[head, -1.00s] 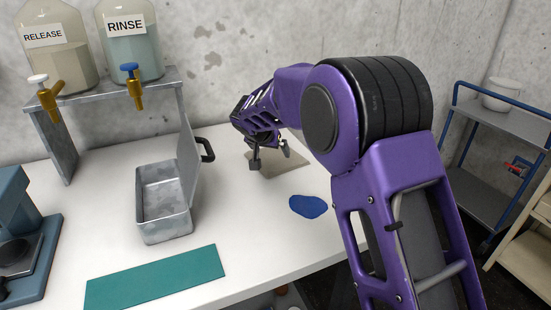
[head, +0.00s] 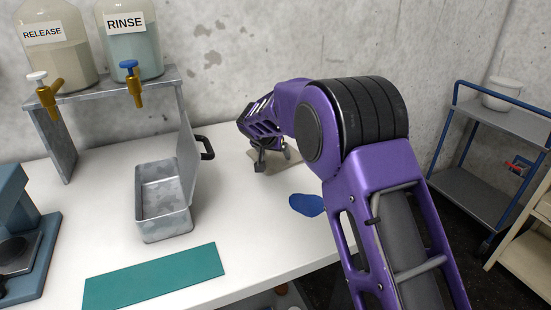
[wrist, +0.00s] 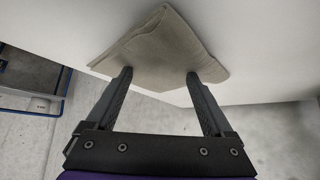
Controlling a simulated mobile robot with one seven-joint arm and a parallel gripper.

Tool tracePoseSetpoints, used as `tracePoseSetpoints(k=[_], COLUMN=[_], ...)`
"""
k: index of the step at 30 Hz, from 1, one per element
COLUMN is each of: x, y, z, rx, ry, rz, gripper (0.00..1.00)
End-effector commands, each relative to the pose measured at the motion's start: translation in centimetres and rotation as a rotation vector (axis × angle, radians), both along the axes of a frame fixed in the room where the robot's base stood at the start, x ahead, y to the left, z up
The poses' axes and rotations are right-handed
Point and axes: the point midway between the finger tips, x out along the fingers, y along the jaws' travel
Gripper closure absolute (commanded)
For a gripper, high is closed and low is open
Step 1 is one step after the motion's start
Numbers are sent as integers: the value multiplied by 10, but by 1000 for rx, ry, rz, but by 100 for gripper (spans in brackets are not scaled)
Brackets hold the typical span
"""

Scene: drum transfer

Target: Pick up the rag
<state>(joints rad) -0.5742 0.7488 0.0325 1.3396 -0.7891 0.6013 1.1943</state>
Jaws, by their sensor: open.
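The rag (head: 278,164) is a beige, folded cloth on the white worktop, toward the back of the table and partly hidden behind my gripper in the head view. In the wrist view the rag (wrist: 160,50) lies across the space at my fingertips, with a folded layer and a raised corner at the top. My gripper (wrist: 160,74) is open, with one finger at each side of the rag's near part. In the head view my gripper (head: 272,160) is low over the rag. I cannot tell whether the fingers touch it.
A flat blue piece (head: 306,204) lies in front of the rag. An open metal box (head: 165,213) with a raised lid stands left, and a teal mat (head: 155,277) lies in front. The rack (head: 100,86) holds two labelled jars. A blue-framed cart (head: 490,130) stands right.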

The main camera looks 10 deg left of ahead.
Motion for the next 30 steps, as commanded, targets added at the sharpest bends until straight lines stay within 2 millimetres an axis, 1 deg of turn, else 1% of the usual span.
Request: tracePoseSetpoints(k=[1, 2, 26, 27, 30], x=[-2, -2, -3, -3, -3], y=[0, 0, 1, 1, 0], z=[-5, -5, -8, -8, -8], rx=[-2, -2, -2, -3, -3], ry=[8, 9, 13, 13, 13], rz=[-1, -1, 0, 0, 0], gripper=[23, 26, 98, 100, 100])
